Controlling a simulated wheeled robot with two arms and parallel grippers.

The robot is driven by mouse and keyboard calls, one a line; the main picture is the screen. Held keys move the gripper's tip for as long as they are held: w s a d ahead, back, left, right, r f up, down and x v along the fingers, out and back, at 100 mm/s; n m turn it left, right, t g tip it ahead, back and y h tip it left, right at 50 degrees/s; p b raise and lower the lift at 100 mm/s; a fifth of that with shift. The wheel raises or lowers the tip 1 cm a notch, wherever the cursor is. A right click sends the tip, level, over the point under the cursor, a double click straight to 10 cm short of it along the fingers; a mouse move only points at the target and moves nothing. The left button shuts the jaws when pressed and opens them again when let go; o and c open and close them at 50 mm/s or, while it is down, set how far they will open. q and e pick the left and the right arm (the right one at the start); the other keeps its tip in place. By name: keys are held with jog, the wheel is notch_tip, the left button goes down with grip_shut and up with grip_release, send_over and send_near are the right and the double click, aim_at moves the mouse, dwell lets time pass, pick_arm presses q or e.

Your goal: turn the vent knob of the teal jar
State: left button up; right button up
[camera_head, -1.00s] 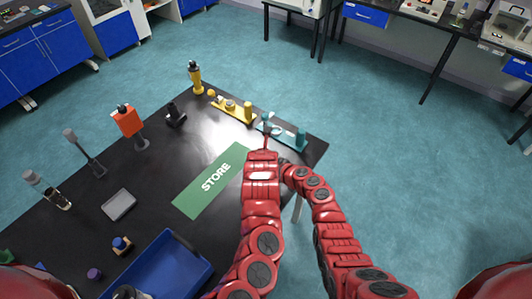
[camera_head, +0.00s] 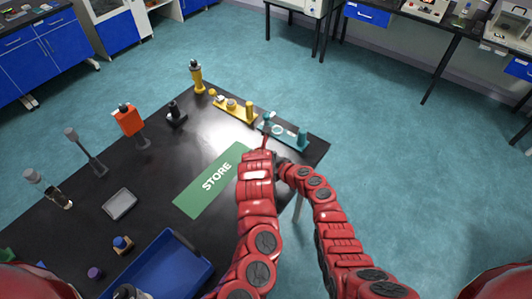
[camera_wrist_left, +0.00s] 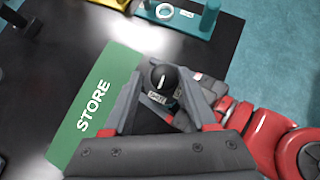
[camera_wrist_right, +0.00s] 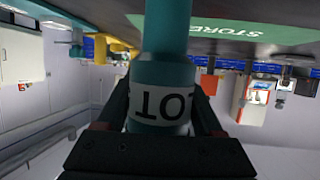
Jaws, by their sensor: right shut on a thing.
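The teal jar (camera_wrist_right: 160,78) has a white label with black letters and fills the middle of the right wrist view. My right gripper (camera_wrist_right: 162,100) is shut on its body. In the left wrist view the jar's black round vent knob (camera_wrist_left: 163,78), with a white mark on top, sits between the fingers of my left gripper (camera_wrist_left: 164,88). These fingers are open, with a small gap on each side of the knob. In the head view my left gripper (camera_head: 264,146) hides the jar and most of my right gripper.
A teal stand (camera_head: 291,137) and a yellow stand (camera_head: 235,107) lie at the table's far edge. A green STORE mat (camera_head: 192,203) lies left of my arms. A blue tray (camera_head: 195,271), a grey tray (camera_head: 119,204) and an orange device (camera_head: 128,119) stand further left.

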pick_arm(q)
jog(key=shift+s+d, duration=0.1)
jog(key=shift+d, duration=0.25)
jog(key=shift+d+n+y, duration=0.15)
jog(key=shift+n+y, duration=0.45)
jog(key=shift+n, duration=0.2)
jog(key=n+y, duration=0.1)
jog(key=n, duration=0.1)
jog(key=n+y, duration=0.2)
jog(key=shift+w+d+r+g, duration=0.15)
jog(key=shift+w+g, duration=0.05)
jog(key=shift+g, duration=0.2)
jog(key=n+g+y, duration=0.1)
jog(key=n, duration=0.1)
jog(key=n+y, duration=0.2)
jog(key=shift+w+d+n+g, duration=0.2)
jog(key=shift+n+g, duration=0.1)
jog(key=shift+g, duration=0.1)
jog(key=shift+w+n+y, duration=0.1)
jog(key=shift+n+y, duration=0.3)
jog(key=shift+n, duration=0.1)
jog(key=shift+g, duration=0.3)
jog(key=shift+a+n, duration=0.1)
jog(key=shift+n, duration=0.2)
